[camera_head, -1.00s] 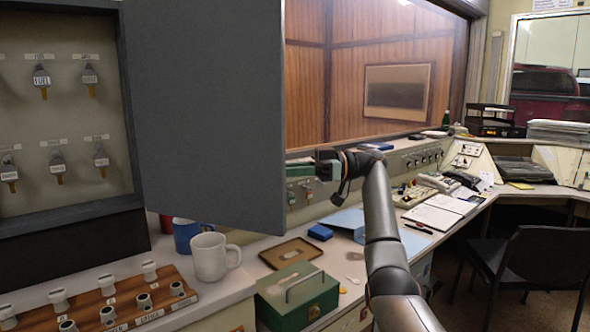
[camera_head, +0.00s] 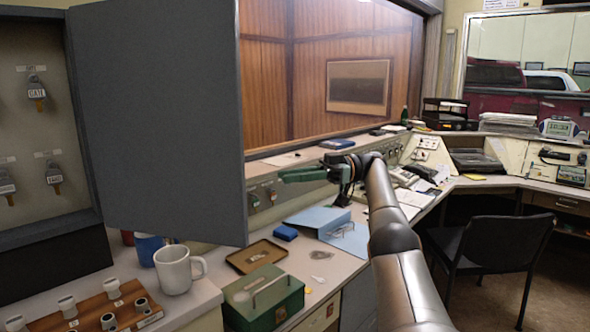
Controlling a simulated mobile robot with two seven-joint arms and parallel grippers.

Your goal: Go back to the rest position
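My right arm comes up from the bottom, and my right gripper (camera_head: 290,176) points left with its green fingers seen from the side. I cannot tell whether the fingers are apart, and nothing shows held in them. The fingers are in front of the wall panel below the window, a little right of the cabinet door's edge in the picture. The open grey cabinet door (camera_head: 160,110) stands to the left. My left gripper is not in view.
A key cabinet (camera_head: 28,150) with tagged keys is at left. Below are a white mug (camera_head: 178,269), a blue mug (camera_head: 147,249), a stamp rack (camera_head: 95,312), a green cash box (camera_head: 264,298), a brown tray (camera_head: 257,256) and a blue binder (camera_head: 318,221). A black chair (camera_head: 500,245) stands at right.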

